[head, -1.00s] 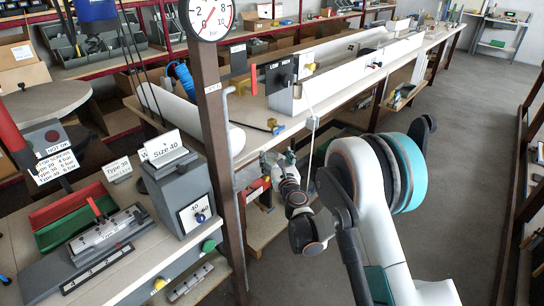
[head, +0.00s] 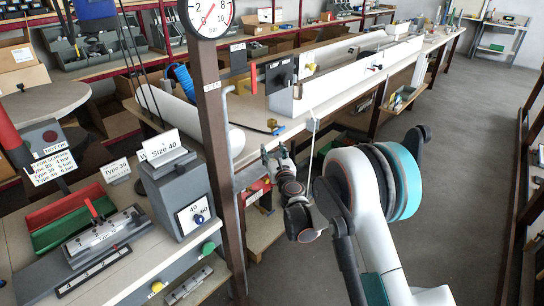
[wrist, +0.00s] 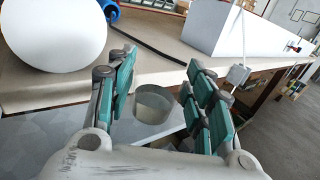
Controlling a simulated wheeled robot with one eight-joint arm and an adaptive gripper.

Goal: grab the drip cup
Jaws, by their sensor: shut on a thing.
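The drip cup (wrist: 153,104) is a small grey, round, open-topped cup. It sits between the teal-padded fingers of my gripper (wrist: 165,88) in the wrist view, opening upward. My gripper is shut on it. In the head view my gripper (head: 277,155) is beside the front edge of the long bench, right of the brown post. The cup cannot be made out there.
The long bench (head: 262,145) carries a white profile (head: 345,68) and a white roll (head: 180,118). The brown post (head: 222,160) with a pressure gauge (head: 208,17) stands close left of my gripper. The grey floor (head: 450,150) at the right is open.

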